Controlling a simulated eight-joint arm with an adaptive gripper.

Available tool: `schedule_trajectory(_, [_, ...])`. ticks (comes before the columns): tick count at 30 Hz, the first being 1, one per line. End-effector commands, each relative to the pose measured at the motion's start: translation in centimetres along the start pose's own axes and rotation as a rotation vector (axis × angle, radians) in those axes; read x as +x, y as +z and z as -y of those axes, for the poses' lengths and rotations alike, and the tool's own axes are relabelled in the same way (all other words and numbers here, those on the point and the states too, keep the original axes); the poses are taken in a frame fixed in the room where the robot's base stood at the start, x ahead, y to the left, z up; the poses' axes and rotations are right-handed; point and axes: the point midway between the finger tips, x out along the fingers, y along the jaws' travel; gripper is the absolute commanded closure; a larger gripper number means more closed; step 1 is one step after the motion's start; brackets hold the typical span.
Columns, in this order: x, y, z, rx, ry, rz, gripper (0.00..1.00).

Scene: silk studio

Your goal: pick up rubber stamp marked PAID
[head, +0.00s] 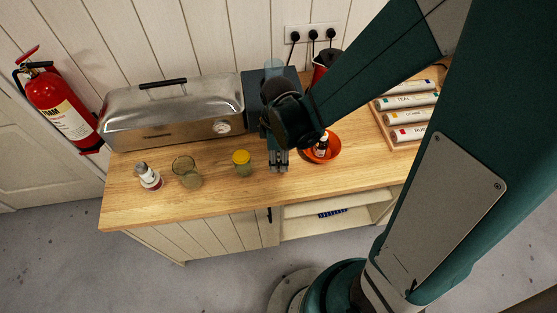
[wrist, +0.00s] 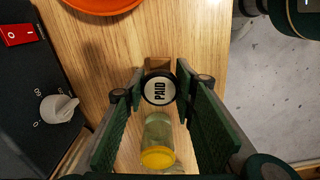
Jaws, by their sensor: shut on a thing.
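The rubber stamp (wrist: 160,91) has a round pale top with a dark rim and the word PAID. In the wrist view it sits between the fingertips of my gripper (wrist: 160,88), which is shut on it. In the head view my gripper (head: 279,163) points down at the worktop, near its front edge. The stamp cannot be made out there, hidden by the fingers. I cannot tell whether it touches the wood.
A jar with a yellow lid (head: 242,158) stands just left of my gripper; an orange bowl (head: 333,150) holding a small bottle is to the right. A glass (head: 186,172), another bottle (head: 148,177) and a metal steamer box (head: 175,112) are further left. The worktop's front (head: 210,207) is clear.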

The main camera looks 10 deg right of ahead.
Motion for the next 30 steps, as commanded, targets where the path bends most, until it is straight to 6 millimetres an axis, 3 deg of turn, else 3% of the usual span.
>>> schedule_trajectory(21, [-7.2, 0.0, 0.1, 0.0, 0.0, 0.0, 0.85])
schedule_trajectory(30, [-8.7, 0.0, 0.1, 0.0, 0.0, 0.0, 0.85])
